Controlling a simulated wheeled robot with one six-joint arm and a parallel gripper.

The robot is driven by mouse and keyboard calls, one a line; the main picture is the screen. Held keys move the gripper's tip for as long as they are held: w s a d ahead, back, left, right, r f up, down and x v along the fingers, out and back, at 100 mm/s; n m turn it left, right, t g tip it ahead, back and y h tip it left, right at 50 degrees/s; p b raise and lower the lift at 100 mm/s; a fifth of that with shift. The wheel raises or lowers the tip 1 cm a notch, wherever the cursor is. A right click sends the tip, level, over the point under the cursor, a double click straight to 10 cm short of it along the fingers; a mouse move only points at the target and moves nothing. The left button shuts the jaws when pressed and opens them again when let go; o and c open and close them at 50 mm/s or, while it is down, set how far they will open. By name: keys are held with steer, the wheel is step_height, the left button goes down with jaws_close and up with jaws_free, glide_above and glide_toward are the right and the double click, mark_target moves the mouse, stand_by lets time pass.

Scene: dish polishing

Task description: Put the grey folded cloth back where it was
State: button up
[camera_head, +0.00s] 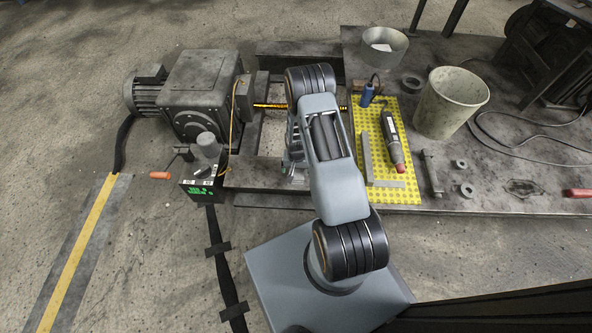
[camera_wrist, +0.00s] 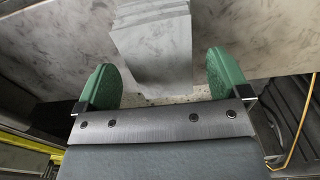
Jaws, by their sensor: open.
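The grey folded cloth (camera_wrist: 155,45) shows in the wrist view as a pale grey, layered block with folds at its top edge. It lies between the two green fingers of my gripper (camera_wrist: 163,66). The fingers are apart, with a visible gap on each side of the cloth near the tips. The cloth is close to a pale, mottled grey surface (camera_wrist: 55,50); whether it rests on it I cannot tell. In the head view my own arm hides the cloth and most of my gripper.
A motor and gearbox (camera_head: 200,90) stand left of my arm, with a control box (camera_head: 203,188) in front. A yellow perforated mat (camera_head: 407,188) to the right bears a grey tool (camera_head: 391,135) and a blue-handled item (camera_head: 368,95). A bucket (camera_head: 450,105) stands farther right.

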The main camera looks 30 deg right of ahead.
step_height(320, 180, up, 10)
steer(key=f+p, duration=0.1)
steer(key=p, duration=0.2)
step_height(320, 180, up, 19)
steer(key=n+t, duration=0.1)
steer(key=n, duration=0.1)
glide_above(296, 170)
steer(key=s+a, duration=0.2)
steer(key=a, duration=0.2)
steer(key=s+a+r+n+t, duration=0.1)
steer(key=s+a+r+n, duration=0.3)
steer(key=s+r, duration=1)
steer(key=shift+a+r+t, duration=0.4)
steer(key=shift+a+r, duration=0.3)
steer(key=shift+r, duration=0.05)
